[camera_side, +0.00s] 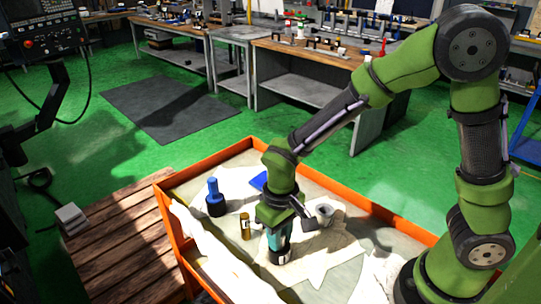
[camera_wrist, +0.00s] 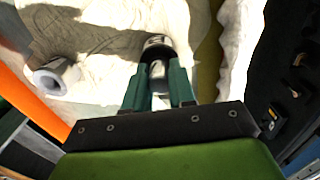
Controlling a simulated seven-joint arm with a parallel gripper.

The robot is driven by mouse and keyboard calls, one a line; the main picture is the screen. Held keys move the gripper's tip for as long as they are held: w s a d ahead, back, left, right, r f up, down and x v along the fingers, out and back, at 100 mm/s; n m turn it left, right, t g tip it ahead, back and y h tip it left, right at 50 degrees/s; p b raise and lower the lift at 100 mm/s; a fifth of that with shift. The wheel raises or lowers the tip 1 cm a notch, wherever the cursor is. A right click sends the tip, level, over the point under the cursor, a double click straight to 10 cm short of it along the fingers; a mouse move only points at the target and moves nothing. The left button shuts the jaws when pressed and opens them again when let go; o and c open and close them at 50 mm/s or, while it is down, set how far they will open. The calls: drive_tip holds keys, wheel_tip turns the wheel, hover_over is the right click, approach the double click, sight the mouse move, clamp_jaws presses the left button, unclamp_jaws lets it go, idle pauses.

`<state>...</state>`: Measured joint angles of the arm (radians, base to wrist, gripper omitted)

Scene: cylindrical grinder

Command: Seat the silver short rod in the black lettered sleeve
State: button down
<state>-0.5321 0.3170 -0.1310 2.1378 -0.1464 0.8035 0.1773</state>
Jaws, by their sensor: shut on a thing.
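My gripper (camera_wrist: 160,88) points down in the tray, its teal fingers closed around the silver short rod (camera_wrist: 158,70). In the side view, my gripper (camera_side: 278,243) hides the rod. The black lettered sleeve (camera_side: 279,257) stands upright on the cloth directly below the fingers, with a pale marking on its side. In the wrist view, the dark sleeve (camera_wrist: 158,42) shows just beyond the fingertips, in line with the rod. I cannot tell how far the rod is inside the sleeve.
An orange-rimmed tray (camera_side: 213,161) holds crumpled pale cloth. A blue-and-black cylinder (camera_side: 215,199), a brass cylinder (camera_side: 246,227) and a blue piece (camera_side: 260,180) are left of my gripper. A grey flanged part (camera_side: 325,213) lies to the right; it also shows in the wrist view (camera_wrist: 52,77).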

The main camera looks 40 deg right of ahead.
drive_tip(key=shift+f, duration=0.2)
drive_tip(key=shift+f, duration=0.15)
drive_tip(key=c, duration=0.9)
unclamp_jaws()
drive_tip(key=shift+c, duration=0.2)
wheel_tip(320, 180, up, 12)
drive_tip(key=s+d+r+m+t+y, duration=0.2)
drive_tip(key=s+d+r+m+t, duration=0.1)
drive_tip(key=s+d+r+t, duration=0.4)
drive_tip(key=shift+s+d+r+m, duration=0.3)
drive_tip(key=shift+d+r, duration=0.2)
drive_tip(key=shift+d, duration=1.25)
